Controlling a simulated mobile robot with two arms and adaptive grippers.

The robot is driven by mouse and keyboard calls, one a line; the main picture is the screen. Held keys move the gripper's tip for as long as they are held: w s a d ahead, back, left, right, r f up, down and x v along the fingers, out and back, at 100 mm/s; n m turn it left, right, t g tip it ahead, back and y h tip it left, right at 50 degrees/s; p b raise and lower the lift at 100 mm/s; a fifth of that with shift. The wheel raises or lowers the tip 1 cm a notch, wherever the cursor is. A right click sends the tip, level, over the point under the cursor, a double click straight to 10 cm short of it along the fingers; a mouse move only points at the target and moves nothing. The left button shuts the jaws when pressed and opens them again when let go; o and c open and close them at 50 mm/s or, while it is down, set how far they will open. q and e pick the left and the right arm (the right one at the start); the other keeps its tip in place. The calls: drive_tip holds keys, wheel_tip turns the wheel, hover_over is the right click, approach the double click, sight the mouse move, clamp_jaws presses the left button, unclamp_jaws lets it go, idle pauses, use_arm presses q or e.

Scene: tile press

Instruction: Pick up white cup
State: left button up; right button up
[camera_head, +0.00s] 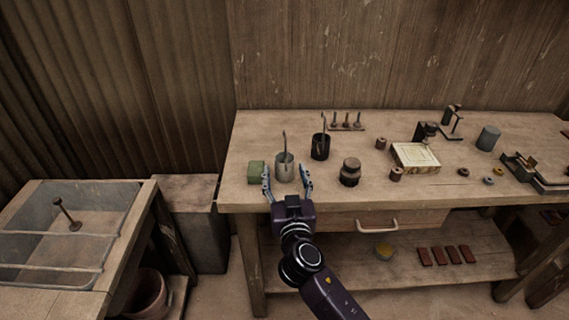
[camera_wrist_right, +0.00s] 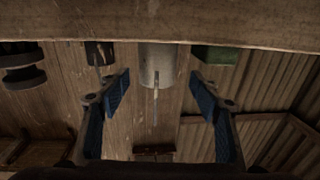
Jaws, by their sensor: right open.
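The white cup (camera_head: 284,172) looks pale grey and stands upright near the front left edge of the workbench, with a thin stick rising out of it. My right gripper (camera_head: 286,178) is open, its fingers to the left and right of the cup in the head view. In the right wrist view, which looks upside down, the cup (camera_wrist_right: 158,64) is between and beyond the two blue-padded fingers (camera_wrist_right: 161,84), with a gap on each side. It is not gripped. My left gripper is not in view.
A green block (camera_head: 256,172) is close on the cup's left. A dark cup (camera_head: 320,148) with a stick stands behind right, and a dark round weight (camera_head: 350,172) to the right. Below the bench (camera_head: 330,199) front edge is a drawer handle (camera_head: 377,225).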

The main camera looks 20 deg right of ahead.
sight(286, 169)
drive_tip(key=shift+w+d+r+p, duration=0.15)
drive_tip(key=shift+w+p, duration=0.05)
drive_tip(key=shift+w, duration=0.2)
drive_tip(key=shift+w+d+r+p, duration=0.1)
drive_tip(key=shift+w+d+p, duration=0.1)
drive_tip(key=shift+w, duration=0.15)
drive_tip(key=w, duration=0.2)
drive_tip(key=w+p, duration=0.1)
drive_tip(key=shift+d+f, duration=0.25)
drive_tip(key=shift+d, duration=0.05)
drive_tip(key=shift+w, duration=0.25)
drive_tip(key=c, duration=1.2)
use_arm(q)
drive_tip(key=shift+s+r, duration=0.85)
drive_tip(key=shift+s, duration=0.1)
use_arm(e)
drive_tip(key=shift+c, duration=0.6)
drive_tip(key=shift+r, duration=0.1)
